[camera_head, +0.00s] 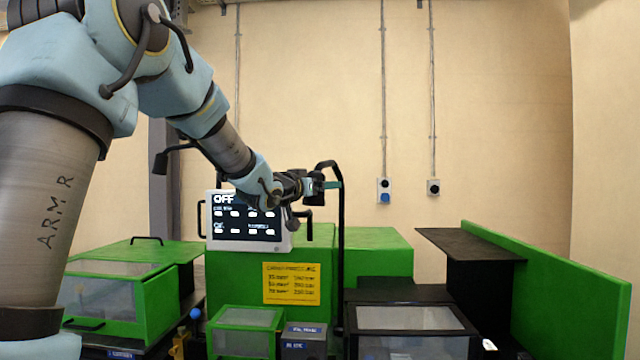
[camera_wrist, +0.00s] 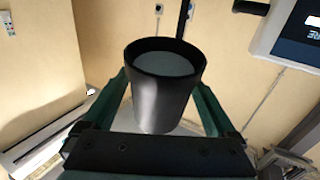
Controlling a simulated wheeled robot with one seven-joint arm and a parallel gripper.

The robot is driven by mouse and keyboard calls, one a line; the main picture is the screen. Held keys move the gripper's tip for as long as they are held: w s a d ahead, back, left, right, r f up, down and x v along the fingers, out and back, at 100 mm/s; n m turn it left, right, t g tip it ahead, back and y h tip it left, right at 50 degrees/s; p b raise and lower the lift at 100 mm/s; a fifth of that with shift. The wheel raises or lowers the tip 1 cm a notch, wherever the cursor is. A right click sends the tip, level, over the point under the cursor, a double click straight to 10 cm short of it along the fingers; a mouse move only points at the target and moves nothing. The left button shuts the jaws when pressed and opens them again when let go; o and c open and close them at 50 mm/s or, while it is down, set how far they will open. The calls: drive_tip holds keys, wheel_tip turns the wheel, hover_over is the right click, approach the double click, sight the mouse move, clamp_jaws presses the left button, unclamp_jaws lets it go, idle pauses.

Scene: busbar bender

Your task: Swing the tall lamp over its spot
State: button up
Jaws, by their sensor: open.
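The tall lamp is a black post (camera_head: 341,255) rising behind the green machine, with its top bent over to the left. Its dark cylindrical head (camera_wrist: 165,95), with a pale grey round face, fills the middle of the wrist view. My gripper (camera_head: 325,185) is up at the bent top of the lamp. In the wrist view my gripper (camera_wrist: 160,85) has one green finger on each side of the lamp head. The jaws are open around it; whether either finger touches it I cannot tell. In the head view my gripper largely hides the lamp head.
A screen reading OFF (camera_head: 246,220) stands just below and left of my gripper. A second, shorter-headed black lamp (camera_head: 163,160) is at the left. Green machine boxes (camera_head: 372,250) and a tall green side panel (camera_head: 575,290) stand below and right. The air right of the lamp is clear.

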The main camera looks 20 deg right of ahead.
clamp_jaws()
idle(0.8)
